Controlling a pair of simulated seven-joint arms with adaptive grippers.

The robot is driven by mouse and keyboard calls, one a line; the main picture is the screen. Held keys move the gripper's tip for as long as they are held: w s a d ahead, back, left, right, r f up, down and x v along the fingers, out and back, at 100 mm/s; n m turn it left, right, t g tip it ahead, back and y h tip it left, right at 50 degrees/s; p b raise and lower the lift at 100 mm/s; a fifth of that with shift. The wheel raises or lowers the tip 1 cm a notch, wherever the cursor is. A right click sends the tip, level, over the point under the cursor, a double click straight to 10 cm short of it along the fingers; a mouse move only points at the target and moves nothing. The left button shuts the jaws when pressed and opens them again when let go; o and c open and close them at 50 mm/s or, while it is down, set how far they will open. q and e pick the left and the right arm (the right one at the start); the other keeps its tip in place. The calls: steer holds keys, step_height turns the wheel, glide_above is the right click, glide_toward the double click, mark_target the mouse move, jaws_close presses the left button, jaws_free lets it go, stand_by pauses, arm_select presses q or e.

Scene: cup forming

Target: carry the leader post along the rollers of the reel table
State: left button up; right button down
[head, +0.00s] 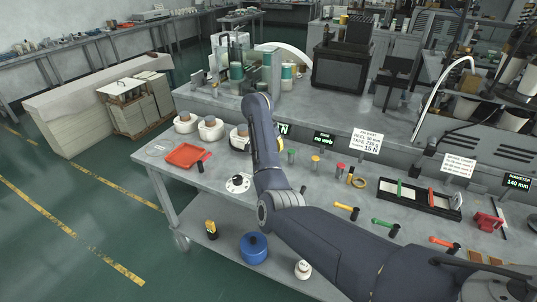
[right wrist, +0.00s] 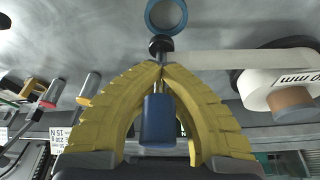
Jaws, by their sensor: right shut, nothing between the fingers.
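In the right wrist view the yellow fingers of my right gripper (right wrist: 160,67) are shut, their tips meeting. A post with a blue handle (right wrist: 157,120) and a black head (right wrist: 160,46) shows between and beyond them; I cannot tell whether they touch it. A pale tape (right wrist: 225,60) runs from beside the black head towards a white reel (right wrist: 282,85) with a brown core. A blue ring (right wrist: 166,14) lies just past the head. In the head view the right arm hides most of its gripper and the post; the rollers are not clearly seen. The left gripper is out of view.
In the head view, white reels (head: 211,128) and a red tray (head: 187,155) occupy the table's left part. Coloured-handled tools (head: 347,211), a black tray (head: 420,199) and a red block (head: 488,221) lie to the right. Sign cards (head: 366,145) stand along the back.

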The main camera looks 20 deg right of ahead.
steer(key=shift+w+d, duration=0.1)
steer(key=shift+d, duration=0.3)
steer(key=shift+s+d, duration=1.75)
steer(key=shift+s, duration=0.15)
steer(key=shift+s+d, duration=1.75)
steer(key=shift+s, duration=0.15)
steer(key=shift+w+d, duration=1.65)
steer(key=shift+d, duration=0.15)
steer(key=shift+w+d, duration=1.65)
steer(key=shift+d, duration=0.15)
steer(key=shift+w+d, duration=0.2)
steer(key=shift+d, duration=0.05)
steer(key=shift+s+d, duration=0.15)
steer(key=shift+d, duration=0.05)
steer(key=shift+s+d, duration=1.55)
steer(key=shift+s, duration=0.15)
steer(key=shift+s+d, duration=1.55)
steer(key=shift+s, duration=0.35)
steer(key=shift+s+a, duration=1.65)
steer(key=shift+a, duration=0.2)
steer(key=shift+s+a, duration=1.65)
steer(key=shift+a, duration=0.15)
steer(key=shift+s, duration=0.3)
steer(key=shift+s+d, duration=4.45)
steer(key=shift+s, duration=0.15)
steer(key=shift+w+d, duration=1.75)
steer(key=shift+d, duration=0.05)
